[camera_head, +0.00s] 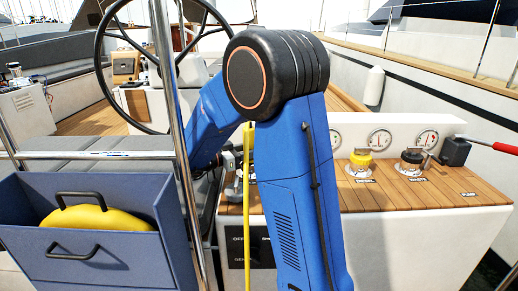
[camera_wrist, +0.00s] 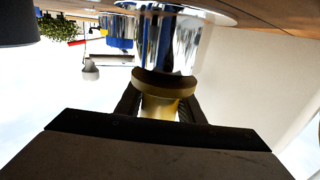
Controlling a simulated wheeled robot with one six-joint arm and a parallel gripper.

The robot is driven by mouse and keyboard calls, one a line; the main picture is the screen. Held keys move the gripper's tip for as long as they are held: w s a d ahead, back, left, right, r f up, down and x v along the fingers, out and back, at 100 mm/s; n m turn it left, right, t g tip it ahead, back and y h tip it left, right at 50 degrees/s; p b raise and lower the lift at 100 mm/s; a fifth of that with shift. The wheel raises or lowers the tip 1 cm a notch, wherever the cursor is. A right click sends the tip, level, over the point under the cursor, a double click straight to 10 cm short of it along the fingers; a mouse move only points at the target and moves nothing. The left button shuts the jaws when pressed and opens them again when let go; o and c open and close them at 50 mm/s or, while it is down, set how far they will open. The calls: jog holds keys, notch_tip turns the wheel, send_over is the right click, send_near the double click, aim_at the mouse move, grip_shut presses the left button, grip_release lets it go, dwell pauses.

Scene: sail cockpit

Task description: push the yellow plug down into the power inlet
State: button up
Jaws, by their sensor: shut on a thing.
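In the wrist view my gripper (camera_wrist: 160,104) is shut on the yellow plug (camera_wrist: 160,106), with one dark finger on each side. The plug's wide, dull yellow collar (camera_wrist: 164,84) lies against or right by the end of a shiny chrome cylinder (camera_wrist: 168,45), which looks like the power inlet. The cylinder joins a wooden surface at the top of this view. I cannot tell how deep the plug sits. A yellow cable (camera_head: 247,210) hangs down left of the arm.
A yellow-capped filler (camera_head: 360,163) and a black-capped filler (camera_head: 411,160) stand on the wooden top (camera_head: 400,193), right of my arm. Gauges (camera_head: 380,139) line the panel behind. A metal post (camera_head: 176,120), steering wheel (camera_head: 98,50) and blue bin (camera_head: 95,240) are left.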

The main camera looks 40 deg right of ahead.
jog(key=shift+f, duration=0.45)
dwell(0.5)
jog(key=o, duration=1)
